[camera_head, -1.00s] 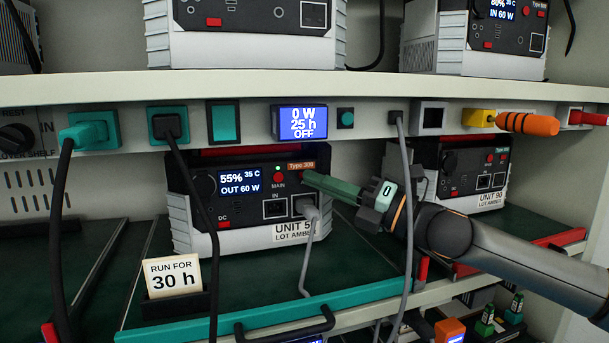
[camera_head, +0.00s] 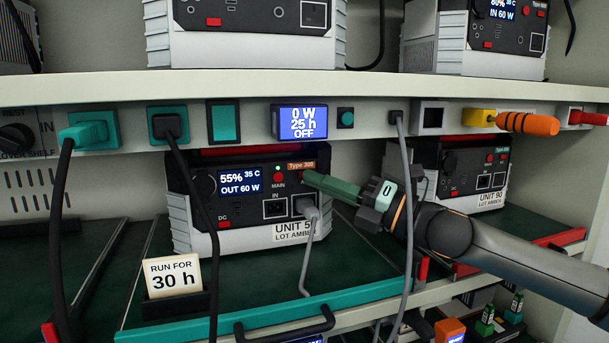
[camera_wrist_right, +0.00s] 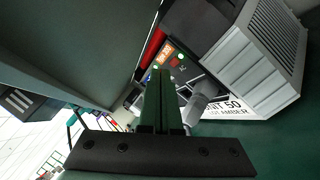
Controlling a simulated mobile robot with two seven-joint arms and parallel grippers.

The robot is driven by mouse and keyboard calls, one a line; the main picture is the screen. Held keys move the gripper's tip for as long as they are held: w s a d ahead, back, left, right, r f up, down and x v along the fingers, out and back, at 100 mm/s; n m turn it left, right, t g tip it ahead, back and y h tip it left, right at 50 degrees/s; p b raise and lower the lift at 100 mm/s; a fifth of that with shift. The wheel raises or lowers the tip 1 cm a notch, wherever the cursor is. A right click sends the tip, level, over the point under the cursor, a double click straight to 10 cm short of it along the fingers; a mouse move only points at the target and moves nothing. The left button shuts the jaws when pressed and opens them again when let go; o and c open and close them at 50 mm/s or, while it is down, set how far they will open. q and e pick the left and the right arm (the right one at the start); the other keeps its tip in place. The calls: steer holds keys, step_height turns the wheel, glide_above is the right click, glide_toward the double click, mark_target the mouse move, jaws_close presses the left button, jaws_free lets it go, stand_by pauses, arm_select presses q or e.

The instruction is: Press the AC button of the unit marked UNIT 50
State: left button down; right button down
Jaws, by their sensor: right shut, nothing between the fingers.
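The unit marked UNIT 50 (camera_head: 255,236) is a black-fronted, pale-sided power box on the middle shelf. Its screen (camera_head: 239,181) reads 55%, 35 C, OUT 60 W. Its label also shows in the right wrist view (camera_wrist_right: 232,103). My right gripper (camera_head: 306,177) is shut and empty. Its green fingertips are at the upper right of the unit's front, just below the orange type tag; contact cannot be told. In the wrist view the fingers (camera_wrist_right: 159,72) point at the panel beside a lit green spot and the AC lettering (camera_wrist_right: 183,68). The AC button appears hidden by the fingertips. My left gripper is not in view.
A grey plug (camera_head: 307,208) sits in the unit's front, its cable hanging down. Another grey cable (camera_head: 407,190) hangs in front of my right arm. UNIT 90 (camera_head: 482,198) stands to the right. A "RUN FOR 30 h" card (camera_head: 172,276) stands at the front left.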

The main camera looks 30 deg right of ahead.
steer(key=shift+w+r, duration=0.1)
steer(key=shift+w, duration=0.05)
stand_by(0.3)
steer(key=shift+w+d, duration=0.15)
steer(key=shift+w, duration=0.3)
stand_by(0.5)
steer(key=shift+s+f+b, duration=0.25)
steer(key=shift+s+b, duration=0.2)
steer(key=shift+b, duration=0.15)
steer(key=shift+s+r, duration=0.15)
steer(key=shift+s, duration=0.05)
